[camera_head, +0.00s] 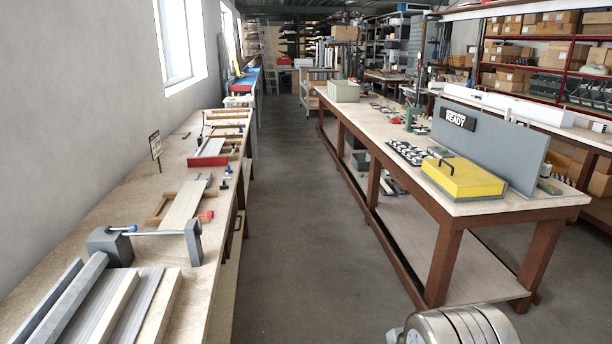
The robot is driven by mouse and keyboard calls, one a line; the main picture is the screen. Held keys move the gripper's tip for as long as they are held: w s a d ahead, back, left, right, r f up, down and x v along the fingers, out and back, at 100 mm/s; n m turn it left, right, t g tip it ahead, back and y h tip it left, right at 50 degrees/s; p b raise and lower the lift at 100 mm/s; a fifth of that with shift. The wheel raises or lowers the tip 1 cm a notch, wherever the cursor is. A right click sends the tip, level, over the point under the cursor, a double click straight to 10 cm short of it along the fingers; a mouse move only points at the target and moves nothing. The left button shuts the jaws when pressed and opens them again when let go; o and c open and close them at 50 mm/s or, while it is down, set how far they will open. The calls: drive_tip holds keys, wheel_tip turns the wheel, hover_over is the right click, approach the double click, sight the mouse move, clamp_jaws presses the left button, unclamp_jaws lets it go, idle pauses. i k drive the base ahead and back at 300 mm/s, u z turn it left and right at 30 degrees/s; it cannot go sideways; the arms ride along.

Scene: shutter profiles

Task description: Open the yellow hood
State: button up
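The yellow hood (465,179) is a low, box-like cover near the front end of the right-hand workbench (404,203). It looks shut, with its flat top lying level. A dark handle (446,163) stands up at its left side. A rounded metal part of my own arm shows at the bottom edge, right of centre, well below and in front of the hood. My gripper itself is not in view.
A grey upright panel with a "READY" sign (457,119) stands behind the hood. A black-and-white tray of parts (408,152) lies left of it. The left bench (100,214) holds profiles and tools. The grey aisle floor (297,240) between the benches is clear.

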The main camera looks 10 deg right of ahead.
sight(459, 177)
drive_tip(key=i, duration=3.55)
drive_tip(key=z, duration=1.45)
